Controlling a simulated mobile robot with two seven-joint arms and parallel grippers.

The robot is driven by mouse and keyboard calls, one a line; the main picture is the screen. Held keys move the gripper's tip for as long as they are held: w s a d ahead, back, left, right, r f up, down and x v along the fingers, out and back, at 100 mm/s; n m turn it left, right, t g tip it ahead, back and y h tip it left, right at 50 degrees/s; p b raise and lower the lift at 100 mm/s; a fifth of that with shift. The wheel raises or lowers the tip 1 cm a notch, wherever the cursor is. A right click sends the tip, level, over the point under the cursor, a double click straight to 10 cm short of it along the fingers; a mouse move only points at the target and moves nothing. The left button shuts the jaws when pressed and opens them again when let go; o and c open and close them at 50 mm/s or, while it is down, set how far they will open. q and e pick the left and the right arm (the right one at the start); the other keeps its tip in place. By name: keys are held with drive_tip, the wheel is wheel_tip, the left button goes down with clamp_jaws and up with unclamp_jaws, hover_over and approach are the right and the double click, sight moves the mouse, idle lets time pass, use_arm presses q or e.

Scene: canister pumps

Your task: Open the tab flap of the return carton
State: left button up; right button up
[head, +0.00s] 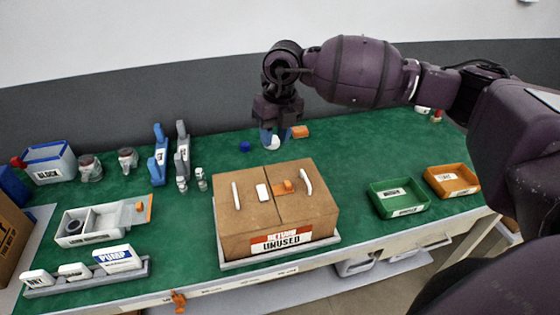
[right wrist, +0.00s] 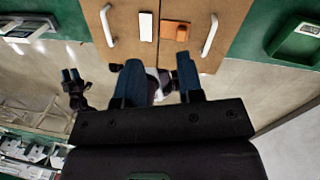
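The brown return carton (head: 236,213) stands on a pale base at the front middle of the green table, its two top flaps lying flat. A white handle (head: 306,182) is on the right flap and another (head: 236,196) on the left. An orange tab (head: 288,187) and a white tab (head: 263,192) sit beside the centre seam; both show in the right wrist view (right wrist: 175,31). My right gripper (head: 272,138) is above the table behind the carton in the head view, its blue fingers (right wrist: 160,88) apart and empty. My left gripper (right wrist: 72,82) shows small in the right wrist view.
A green tray (head: 398,210) and an orange tray (head: 452,192) lie right of the carton. A grey divided tray (head: 95,222) and a PUMP block rack (head: 85,278) are at left. Blue and grey upright tools (head: 159,160) stand behind. Green tabletop between carton and trays is clear.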

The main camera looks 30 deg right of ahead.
sight(302, 169)
drive_tip(key=s+d+m+g+h, duration=0.1)
drive_tip(key=d+m+h, duration=0.1)
drive_tip(key=d+h, duration=0.25)
drive_tip(key=shift+m+y, duration=0.3)
drive_tip(key=shift+y, duration=0.15)
drive_tip(key=f, duration=0.3)
drive_tip(key=d+f, duration=0.1)
drive_tip(key=f, duration=0.3)
drive_tip(key=d+f, duration=0.1)
drive_tip(key=f, duration=0.2)
drive_tip(key=shift+s+f, duration=0.15)
drive_tip(key=shift+f, duration=0.05)
drive_tip(key=shift+c, duration=0.3)
clamp_jaws()
